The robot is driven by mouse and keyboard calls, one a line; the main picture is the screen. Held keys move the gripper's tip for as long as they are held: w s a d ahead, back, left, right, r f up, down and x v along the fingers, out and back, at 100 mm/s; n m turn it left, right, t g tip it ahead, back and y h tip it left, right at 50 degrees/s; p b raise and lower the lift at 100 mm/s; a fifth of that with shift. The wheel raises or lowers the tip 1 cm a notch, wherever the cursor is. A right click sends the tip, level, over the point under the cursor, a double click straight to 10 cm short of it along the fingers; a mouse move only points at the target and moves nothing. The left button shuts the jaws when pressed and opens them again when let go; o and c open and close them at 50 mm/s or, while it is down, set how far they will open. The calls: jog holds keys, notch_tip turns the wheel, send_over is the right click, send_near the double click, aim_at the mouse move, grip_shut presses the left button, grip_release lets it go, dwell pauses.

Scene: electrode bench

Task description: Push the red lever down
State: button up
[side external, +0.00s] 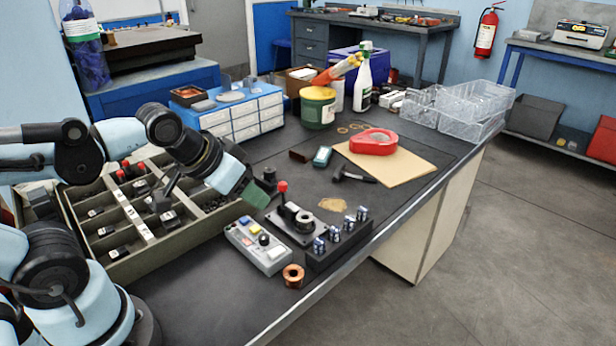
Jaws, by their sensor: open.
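The red lever (283,186) stands upright on a dark base plate (308,238) on the bench, with its red knob at the top. The plate also carries black and light round parts. My gripper (256,196) comes in from the left, with dark green fingers pointing down and right. In the picture it is just left of the red knob and looks apart from it, though the depth between them is hard to judge. The gripper is open and I see nothing held in it. The gap between the fingers is hidden from this side.
A grey button box (257,246), a black block with blue-topped parts (338,243) and a copper coil (293,276) sit close by. A compartment crate (128,262) is at left. A hammer (354,176) and red tape roll (373,142) lie behind. The front right bench is clear.

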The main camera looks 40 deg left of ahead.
jog(key=n, duration=0.2)
jog(key=r+n, duration=0.1)
jog(key=shift+w+a+y, duration=0.1)
jog(key=shift+a+y, duration=0.2)
jog(key=shift+a, duration=0.05)
jog(key=c, duration=0.7)
jog(key=shift+a+r+n+g, duration=0.15)
jog(key=shift+n+g, duration=0.15)
jog(key=shift+n, duration=0.6)
grip_shut()
jog(key=r+n+y, duration=0.1)
jog(key=n, duration=0.2)
jog(key=a+r+n, duration=0.1)
jog(key=n, duration=0.3)
jog(key=a+r+n+g+y, duration=0.1)
jog(key=n, duration=0.2)
jog(key=shift+w+a+y, duration=0.1)
jog(key=shift+w+y, duration=0.2)
jog(key=shift+w, duration=0.05)
